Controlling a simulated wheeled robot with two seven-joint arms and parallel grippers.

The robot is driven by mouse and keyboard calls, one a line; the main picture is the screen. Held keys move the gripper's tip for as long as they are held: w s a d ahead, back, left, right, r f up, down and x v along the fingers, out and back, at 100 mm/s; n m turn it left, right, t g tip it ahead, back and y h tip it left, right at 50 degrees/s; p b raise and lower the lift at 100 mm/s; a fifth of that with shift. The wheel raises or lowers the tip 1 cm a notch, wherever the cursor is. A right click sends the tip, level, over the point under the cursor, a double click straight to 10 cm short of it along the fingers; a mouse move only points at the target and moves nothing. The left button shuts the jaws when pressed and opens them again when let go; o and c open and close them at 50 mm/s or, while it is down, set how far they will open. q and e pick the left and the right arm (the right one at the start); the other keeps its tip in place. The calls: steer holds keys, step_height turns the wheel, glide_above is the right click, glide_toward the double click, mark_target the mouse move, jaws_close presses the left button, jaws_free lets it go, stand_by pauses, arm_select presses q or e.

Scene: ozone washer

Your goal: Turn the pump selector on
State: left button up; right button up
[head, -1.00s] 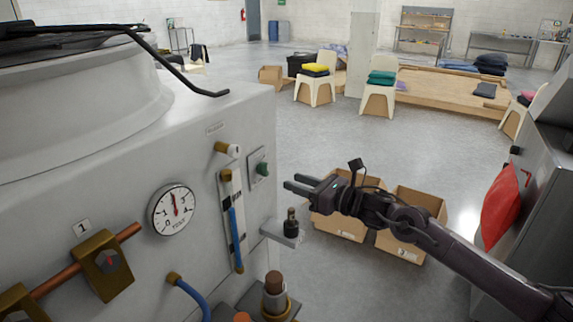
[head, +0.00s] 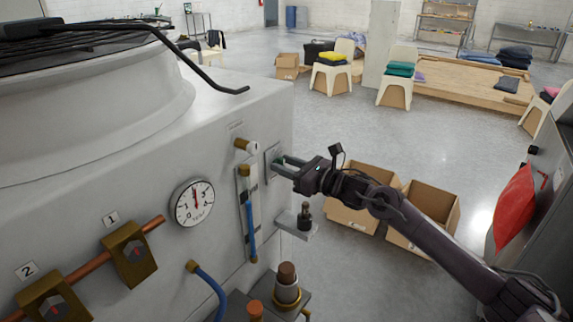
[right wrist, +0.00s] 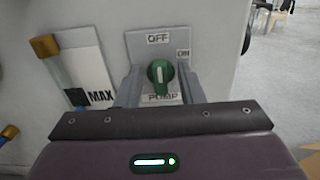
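The pump selector is a green knob (right wrist: 161,74) on a light plate (right wrist: 138,42) marked OFF above, ON at the upper right and PUMP below. The knob's white line stands upright, towards OFF. In the head view the plate (head: 270,152) is on the machine's side, and the knob is mostly hidden by the fingers. My right gripper (head: 282,166) has its fingertips at the plate. In the right wrist view the open right gripper (right wrist: 160,84) has one finger on each side of the knob, with small gaps visible. My left gripper is not in view.
Left of the selector is a gauge tube (head: 248,210) marked MAX, with a brass fitting (head: 246,146) above. A dial gauge (head: 193,203) is farther left. A small bracket (head: 298,228) juts out below my right gripper. Cardboard boxes (head: 422,215) stand on the floor behind my right arm.

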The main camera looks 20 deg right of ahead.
steer(key=c, duration=0.6)
steer(key=shift+f+m+b, duration=0.15)
steer(key=shift+m+b, duration=0.45)
steer(key=shift+b, duration=0.05)
steer(key=shift+d+m+b, duration=0.1)
steer(key=shift+m+b, duration=0.9)
steer(key=shift+m, duration=0.1)
steer(key=shift+m+b, duration=0.55)
steer(key=shift+m, duration=0.35)
steer(key=m+b, duration=0.1)
steer(key=m, duration=1.1)
steer(key=shift+w+d+m+b, duration=0.1)
steer(key=shift+w+m+b, duration=0.05)
steer(key=shift+m+b, duration=0.2)
